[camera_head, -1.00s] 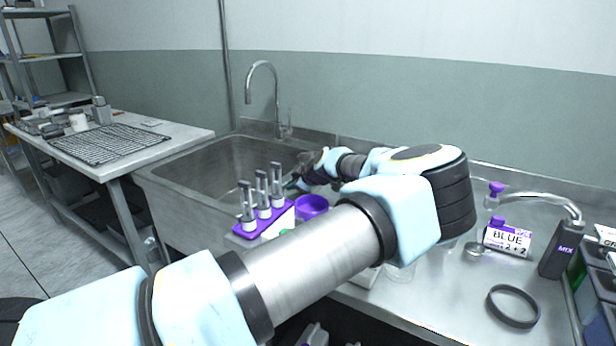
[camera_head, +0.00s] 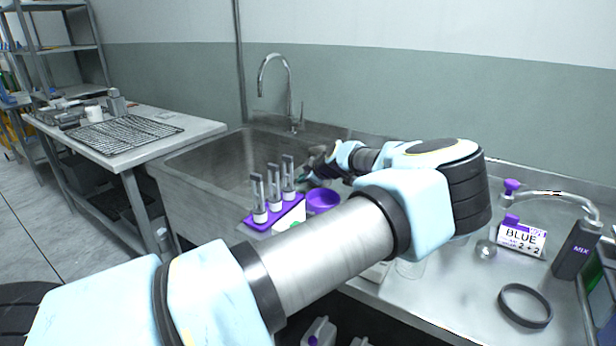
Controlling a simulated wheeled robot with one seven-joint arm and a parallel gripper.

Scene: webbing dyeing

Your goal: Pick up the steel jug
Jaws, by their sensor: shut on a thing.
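My gripper (camera_head: 314,170) is small and partly hidden behind my own forearm, over the near right side of the sink. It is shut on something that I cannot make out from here. I cannot clearly identify the steel jug in this view. A grey, metal-looking vessel (camera_head: 116,103) stands at the back of the left table, far from my gripper; I cannot tell whether it is a jug.
A purple rack (camera_head: 283,215) with upright tubes and a purple bowl (camera_head: 322,200) stand near my gripper. The sink (camera_head: 207,158) has a tall tap (camera_head: 292,85).

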